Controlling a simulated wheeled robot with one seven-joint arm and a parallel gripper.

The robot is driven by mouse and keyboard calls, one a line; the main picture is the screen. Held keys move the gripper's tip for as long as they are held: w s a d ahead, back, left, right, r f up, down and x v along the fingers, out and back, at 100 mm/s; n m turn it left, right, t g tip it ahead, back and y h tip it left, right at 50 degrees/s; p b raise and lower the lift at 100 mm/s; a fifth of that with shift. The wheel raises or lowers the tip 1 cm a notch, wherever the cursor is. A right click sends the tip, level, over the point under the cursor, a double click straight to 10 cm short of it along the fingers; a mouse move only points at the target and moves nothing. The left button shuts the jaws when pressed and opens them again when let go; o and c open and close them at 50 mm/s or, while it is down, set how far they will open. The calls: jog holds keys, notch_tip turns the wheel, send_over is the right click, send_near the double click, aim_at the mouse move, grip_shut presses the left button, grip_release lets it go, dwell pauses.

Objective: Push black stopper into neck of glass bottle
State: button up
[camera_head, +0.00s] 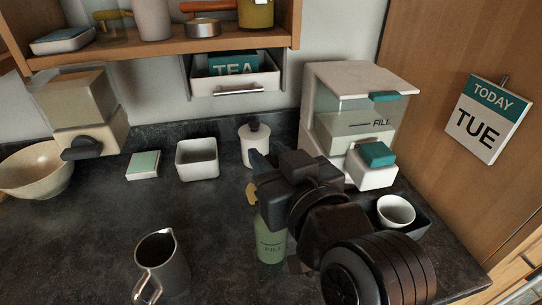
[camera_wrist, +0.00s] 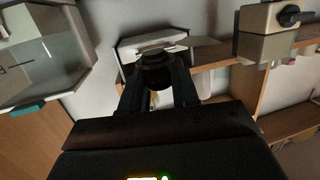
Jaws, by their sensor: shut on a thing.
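My gripper (camera_head: 258,168) is in the middle of the head view, above the counter and close over the bottle. In the wrist view its fingers (camera_wrist: 158,82) are shut on the round black stopper (camera_wrist: 156,60). My gripper and arm hide part of the bottle's upper end and right side. A small tan piece shows beside the gripper, above the bottle. I cannot tell whether the stopper touches the neck.
A metal pitcher (camera_head: 163,264) stands left of the bottle. A white canister (camera_head: 256,148), a square white bowl (camera_head: 197,160) and a green-topped box (camera_head: 143,165) stand behind. A dispenser (camera_head: 354,115) and a white cup (camera_head: 396,211) are at right. Counter between pitcher and bottle is clear.

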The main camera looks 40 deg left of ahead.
jog(key=shift+f+b, duration=1.75)
jog(key=shift+f, duration=0.8)
jog(key=shift+f, duration=0.9)
dwell(0.5)
dwell(0.5)
jog(key=o, duration=1.1)
jog(key=shift+c, duration=0.2)
jog(key=b+v, duration=0.1)
jog(key=v, duration=0.6)
jog(key=shift+s+d+b, duration=0.25)
jog(key=shift+d+b, duration=0.05)
jog(key=shift+d, duration=0.05)
jog(key=shift+d, duration=0.1)
